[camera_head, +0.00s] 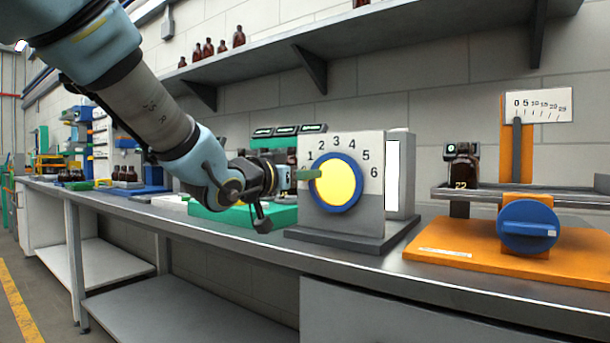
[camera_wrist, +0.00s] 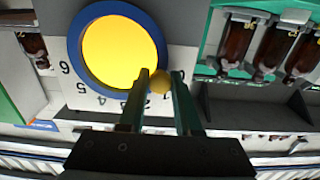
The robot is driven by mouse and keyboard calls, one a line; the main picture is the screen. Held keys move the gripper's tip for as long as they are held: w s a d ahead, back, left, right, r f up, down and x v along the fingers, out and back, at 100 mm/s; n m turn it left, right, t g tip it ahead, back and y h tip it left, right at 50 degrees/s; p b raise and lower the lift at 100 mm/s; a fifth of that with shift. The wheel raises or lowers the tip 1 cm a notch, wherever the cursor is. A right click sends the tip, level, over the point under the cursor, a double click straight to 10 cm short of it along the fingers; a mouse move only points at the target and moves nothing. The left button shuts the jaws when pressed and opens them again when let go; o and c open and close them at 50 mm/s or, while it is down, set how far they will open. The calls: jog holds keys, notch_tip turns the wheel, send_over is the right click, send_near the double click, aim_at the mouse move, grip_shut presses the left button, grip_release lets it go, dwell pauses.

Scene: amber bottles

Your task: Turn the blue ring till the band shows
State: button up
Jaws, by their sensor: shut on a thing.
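No separate band is visible on the yellow face. My gripper (camera_head: 300,174) reaches in from the left at the ring's left edge, just below the 1. In the wrist view the ring (camera_wrist: 74,50) is upside down, and my gripper (camera_wrist: 160,82) is shut on a small yellow knob (camera_wrist: 160,83) at the ring's edge.
An orange board (camera_head: 470,250) with a blue knob (camera_head: 528,226), a scale plate (camera_head: 545,104) and an amber bottle (camera_head: 461,180) stands to the right. A green base (camera_head: 240,215) lies behind my gripper. A shelf (camera_head: 400,40) runs overhead. The bench's front strip is clear.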

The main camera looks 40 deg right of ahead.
grip_shut()
jog(key=m+b, duration=0.1)
jog(key=r+m+b, duration=0.1)
jog(key=m, duration=0.1)
jog(key=shift+s, duration=0.3)
jog(key=shift+s+d+r+m+b, duration=0.2)
jog(key=shift+r+m+b, duration=0.35)
jog(key=shift+m, duration=0.45)
jog(key=o, duration=0.7)
grip_release()
jog(key=shift+s, duration=0.1)
jog(key=shift+o, duration=0.2)
